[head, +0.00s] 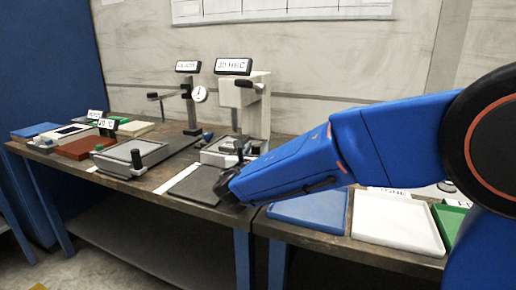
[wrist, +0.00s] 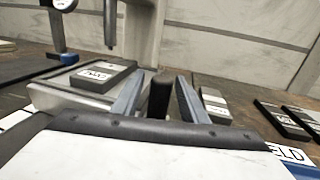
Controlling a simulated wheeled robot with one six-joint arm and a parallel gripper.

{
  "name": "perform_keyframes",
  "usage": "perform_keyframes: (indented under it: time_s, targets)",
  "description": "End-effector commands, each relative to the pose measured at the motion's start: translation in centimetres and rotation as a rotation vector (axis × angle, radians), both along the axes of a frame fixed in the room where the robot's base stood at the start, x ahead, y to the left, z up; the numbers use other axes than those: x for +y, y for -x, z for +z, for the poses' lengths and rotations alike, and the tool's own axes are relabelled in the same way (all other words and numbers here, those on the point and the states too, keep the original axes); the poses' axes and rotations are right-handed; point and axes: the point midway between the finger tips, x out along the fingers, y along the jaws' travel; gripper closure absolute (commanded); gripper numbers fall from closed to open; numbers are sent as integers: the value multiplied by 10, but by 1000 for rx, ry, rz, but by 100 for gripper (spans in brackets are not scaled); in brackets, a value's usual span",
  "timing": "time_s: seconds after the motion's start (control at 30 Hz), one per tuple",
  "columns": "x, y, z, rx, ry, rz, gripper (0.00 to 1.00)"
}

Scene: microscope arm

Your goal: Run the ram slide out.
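The ram slide (wrist: 72,97) is a pale grey tray-like plate at the foot of the press in the wrist view. A dark labelled block (wrist: 100,76) sits on it. A black upright handle (wrist: 158,97) stands at its right side. My gripper (wrist: 160,84) has one finger on each side of the handle, with narrow gaps showing on both sides; I see no clear contact. In the head view the slide (head: 214,157) shows below the grey press (head: 250,102) with the "30 MHC" sign. There, my dark gripper partly hides the slide's right end and handle.
A second slide plate (head: 125,160) with a black handle lies to the left, near a dial gauge stand (head: 192,108). A dark mat (head: 192,186) lies in front of the slide. A blue tray (head: 310,210) and a white tray (head: 395,225) are to the right.

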Motion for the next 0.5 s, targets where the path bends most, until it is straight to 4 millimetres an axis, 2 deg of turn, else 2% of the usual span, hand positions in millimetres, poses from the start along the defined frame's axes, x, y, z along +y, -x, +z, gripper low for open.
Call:
perform_keyframes:
  time_s: [0.2,0.5]
  targets:
    - [-3,-16,0,-1,0,-1,60]
    - [-3,-17,0,-1,0,0,60]
